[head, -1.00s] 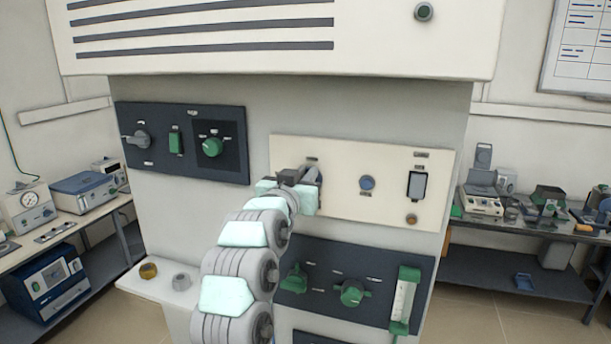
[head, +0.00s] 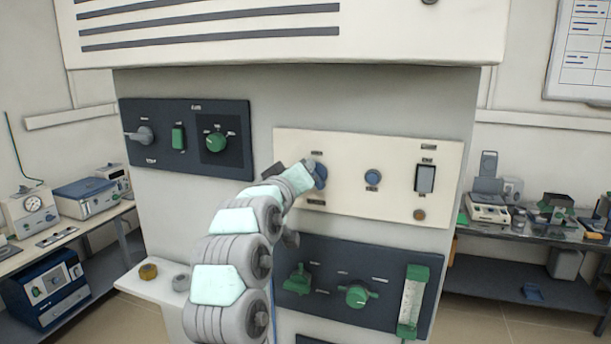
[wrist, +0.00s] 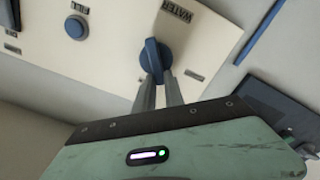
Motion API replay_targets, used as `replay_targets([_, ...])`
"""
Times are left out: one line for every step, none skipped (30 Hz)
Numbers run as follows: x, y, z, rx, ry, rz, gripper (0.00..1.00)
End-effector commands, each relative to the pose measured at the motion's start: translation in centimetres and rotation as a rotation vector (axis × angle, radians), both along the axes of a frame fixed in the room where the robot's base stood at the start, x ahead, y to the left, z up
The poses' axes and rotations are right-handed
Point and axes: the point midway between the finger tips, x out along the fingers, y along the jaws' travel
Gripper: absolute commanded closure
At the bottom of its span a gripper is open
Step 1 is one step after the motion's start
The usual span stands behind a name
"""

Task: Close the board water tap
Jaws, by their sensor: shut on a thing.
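The board water tap is a round blue knob with a raised bar handle, beside a "WATER" label in the wrist view (wrist: 152,56). It sits on the cream panel (head: 395,200). In the head view only part of the blue tap (head: 321,177) shows past my gripper (head: 309,168). In the wrist view my gripper (wrist: 158,80) has its two fingers shut on the tap's bar, near its lower end. The bar stands nearly upright in that view.
The cream panel also holds a blue button (head: 373,176) and a switch (head: 425,178). Below is a dark panel with green valves (head: 357,294) and a flow gauge (head: 412,302). Another dark panel (head: 186,138) is at upper left. A white ledge (head: 152,290) juts out lower left.

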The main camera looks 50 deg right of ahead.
Motion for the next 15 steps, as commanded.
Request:
replay_targets([0.15,0.08,-0.21,-0.012,0.044,0.0,1.0])
replay_targets([0.14,0.06,-0.24,-0.021,0.072,-0.002,1.0])
replay_targets([0.27,0.13,-0.28,-0.033,0.108,0.0,1.0])
replay_targets([0.27,0.09,-0.3,-0.041,0.136,-0.002,1.0])
replay_targets([0.35,0.13,-0.32,-0.05,0.163,-0.002,1.0])
replay_targets([0.4,0.15,-0.35,-0.062,0.2,-0.001,1.0])
replay_targets([0.41,0.13,-0.37,-0.071,0.226,-0.002,1.0])
replay_targets([0.51,0.2,-0.39,-0.08,0.254,-0.001,1.0])
replay_targets([0.5,0.16,-0.43,-0.091,0.29,-0.002,1.0])
replay_targets([0.57,0.21,-0.45,-0.101,0.317,-0.001,1.0])
replay_targets([0.63,0.24,-0.49,-0.11,0.345,-0.001,1.0])
replay_targets([0.64,0.2,-0.56,-0.121,0.381,-0.002,1.0])
replay_targets([0.72,0.26,-0.63,-0.13,0.408,-0.001,1.0])
replay_targets([0.73,0.25,-0.68,-0.139,0.436,-0.002,1.0])
replay_targets([0.76,0.23,-0.77,-0.15,0.473,-0.001,1.0])
